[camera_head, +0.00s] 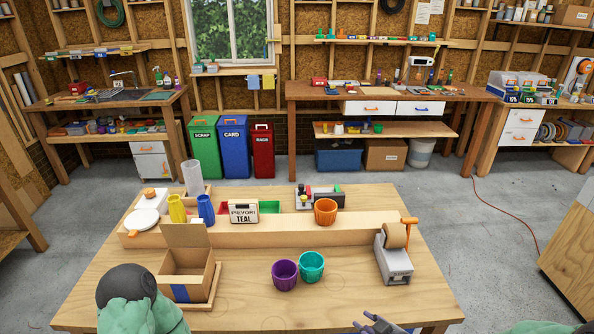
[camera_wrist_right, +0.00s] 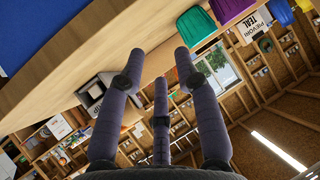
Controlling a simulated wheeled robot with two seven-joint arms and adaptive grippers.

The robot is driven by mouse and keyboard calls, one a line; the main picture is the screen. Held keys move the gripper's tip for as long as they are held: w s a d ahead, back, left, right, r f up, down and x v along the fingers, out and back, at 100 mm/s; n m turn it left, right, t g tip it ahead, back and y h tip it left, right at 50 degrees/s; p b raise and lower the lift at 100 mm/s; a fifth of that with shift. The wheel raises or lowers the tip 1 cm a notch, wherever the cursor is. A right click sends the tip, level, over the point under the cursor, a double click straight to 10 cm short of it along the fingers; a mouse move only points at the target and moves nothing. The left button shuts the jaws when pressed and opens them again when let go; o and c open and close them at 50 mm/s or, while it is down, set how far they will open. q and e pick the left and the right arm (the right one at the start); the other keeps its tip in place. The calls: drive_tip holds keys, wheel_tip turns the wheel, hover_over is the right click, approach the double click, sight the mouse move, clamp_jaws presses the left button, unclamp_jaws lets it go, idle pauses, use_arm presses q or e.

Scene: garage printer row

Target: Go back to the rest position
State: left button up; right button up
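My left arm's green and dark grey links show at the lower left of the head view. The left gripper itself is out of the picture.
The wooden table (camera_head: 250,320) holds a purple cup (camera_head: 285,275), a teal cup (camera_head: 311,267), an open cardboard box (camera_head: 187,265) and a tape dispenser (camera_head: 394,262). An orange cup (camera_head: 325,211) stands on the raised ledge. The table's front right is clear.

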drive_tip(key=s+a+f+m+g, duration=0.2)
drive_tip(key=s+a+f+g, duration=0.2)
drive_tip(key=s+f, duration=0.4)
drive_tip(key=s+a+f+m+g+h, duration=0.1)
drive_tip(key=s+a+f+m+g, duration=0.2)
drive_tip(key=s+f, duration=0.6)
wheel_tip(320, 180, down, 6)
drive_tip(key=a+g, duration=0.2)
drive_tip(key=g, duration=0.1)
drive_tip(key=shift+s+f, duration=0.15)
drive_tip(key=shift+f, duration=0.1)
